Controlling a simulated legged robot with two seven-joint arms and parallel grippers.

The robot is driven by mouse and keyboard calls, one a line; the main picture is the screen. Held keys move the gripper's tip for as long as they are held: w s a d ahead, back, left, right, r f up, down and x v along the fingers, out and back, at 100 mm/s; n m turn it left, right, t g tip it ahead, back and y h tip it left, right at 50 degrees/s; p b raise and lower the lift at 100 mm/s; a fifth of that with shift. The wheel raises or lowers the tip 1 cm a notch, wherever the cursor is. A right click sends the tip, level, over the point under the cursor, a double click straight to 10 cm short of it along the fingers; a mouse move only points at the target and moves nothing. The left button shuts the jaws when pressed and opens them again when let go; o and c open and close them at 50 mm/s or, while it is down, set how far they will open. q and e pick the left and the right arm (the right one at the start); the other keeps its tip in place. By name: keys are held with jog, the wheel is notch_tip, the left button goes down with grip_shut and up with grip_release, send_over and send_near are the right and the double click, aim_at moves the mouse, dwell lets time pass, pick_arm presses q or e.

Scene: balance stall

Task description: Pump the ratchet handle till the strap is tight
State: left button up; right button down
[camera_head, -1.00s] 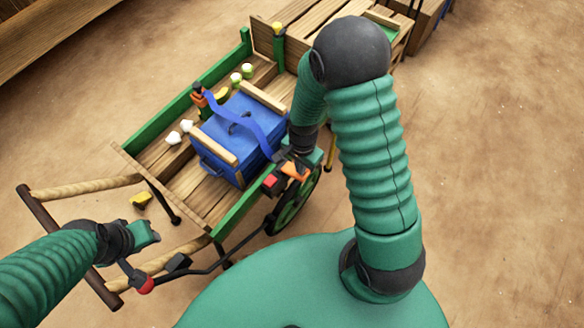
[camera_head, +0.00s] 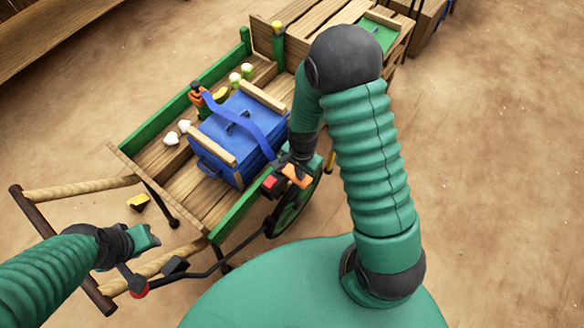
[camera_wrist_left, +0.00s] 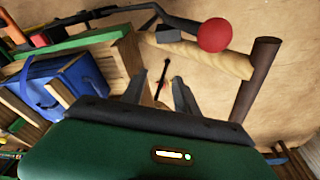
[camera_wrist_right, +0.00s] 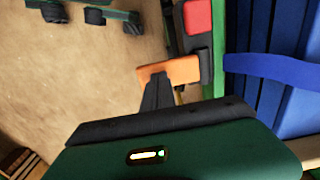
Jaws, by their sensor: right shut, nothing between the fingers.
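The blue strap (camera_head: 246,122) runs over a blue chest (camera_head: 213,137) on a wooden cart. The ratchet is on the cart's near green side rail; its orange handle (camera_head: 297,176) sticks out beside a red part (camera_head: 269,183). The handle (camera_wrist_right: 178,70) and strap (camera_wrist_right: 270,68) also show in the right wrist view. My right gripper (camera_wrist_right: 158,92) is shut and empty, its fingertips right at the orange handle; I cannot tell whether they touch. My left gripper (camera_wrist_left: 160,88) is open and empty near the cart's shafts, away from the ratchet.
A lever with a red knob (camera_head: 139,287) lies close to my left gripper. Small white, green and yellow items lie on the cart bed. A wheel (camera_head: 293,212) stands below the ratchet. Bare ground lies to the right.

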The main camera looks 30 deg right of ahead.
jog(key=shift+r+p, duration=2.4)
jog(key=shift+r, duration=0.35)
jog(key=shift+f, duration=0.1)
jog(key=shift+f+b, duration=2)
jog(key=shift+f, duration=0.75)
notch_tip(320, 180, up, 6)
jog(key=p, duration=0.5)
jog(key=shift+f, duration=0.25)
jog(key=shift+f, duration=0.1)
jog(key=shift+f+b, duration=1.85)
jog(key=shift+f, duration=0.85)
notch_tip(320, 180, up, 6)
jog(key=p, duration=0.5)
jog(key=shift+f, duration=0.2)
